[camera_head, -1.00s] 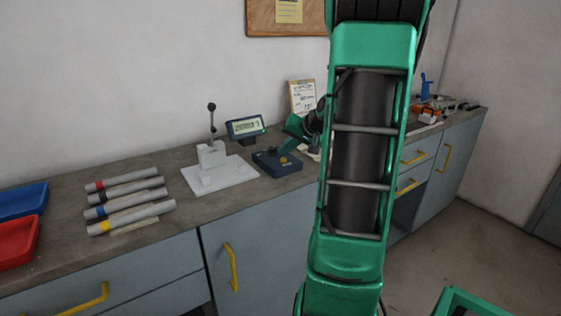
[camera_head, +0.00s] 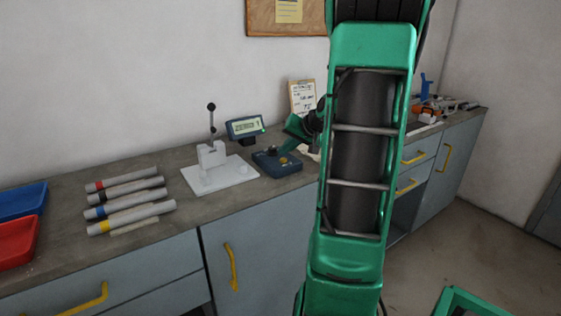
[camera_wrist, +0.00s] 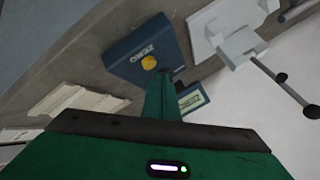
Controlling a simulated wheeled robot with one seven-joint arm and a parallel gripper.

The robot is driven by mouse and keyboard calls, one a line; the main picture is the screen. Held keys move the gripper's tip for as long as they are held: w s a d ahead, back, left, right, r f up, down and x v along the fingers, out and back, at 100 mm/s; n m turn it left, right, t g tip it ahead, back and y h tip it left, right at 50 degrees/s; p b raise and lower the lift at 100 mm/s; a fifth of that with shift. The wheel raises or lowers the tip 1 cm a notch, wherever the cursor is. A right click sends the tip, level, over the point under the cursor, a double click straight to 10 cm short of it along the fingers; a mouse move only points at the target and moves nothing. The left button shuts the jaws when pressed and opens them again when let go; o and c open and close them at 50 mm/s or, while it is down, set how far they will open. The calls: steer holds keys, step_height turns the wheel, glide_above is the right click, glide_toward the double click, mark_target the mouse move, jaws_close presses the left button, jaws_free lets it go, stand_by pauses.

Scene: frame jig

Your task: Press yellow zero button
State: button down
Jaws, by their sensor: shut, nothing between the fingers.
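The blue box (camera_head: 270,166) stands on the bench, right of the white fixture. Its round yellow button (camera_head: 283,160) shows on top. In the wrist view the box (camera_wrist: 125,58) reads "ZERO" beside the yellow button (camera_wrist: 149,62). My green gripper (camera_head: 292,138) is shut and empty, just above and behind the button in the head view. In the wrist view its shut fingertips (camera_wrist: 163,78) lie close beside the button. I cannot tell whether they touch it; a gap seems to show.
A display (camera_head: 246,126) stands behind the box; its digits are too small to read. The white fixture (camera_head: 232,176) with an upright lever is to the left. Several tubes (camera_head: 130,201) and red (camera_head: 15,243) and blue trays lie further left. The bench front between is clear.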

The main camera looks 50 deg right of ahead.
steer(key=shift+f, duration=0.15)
steer(key=shift+s+f, duration=0.1)
steer(key=shift+f, duration=0.15)
steer(key=shift+f, duration=0.45)
stand_by(1.1)
steer(key=shift+r, duration=0.9)
steer(key=shift+r, duration=2.5)
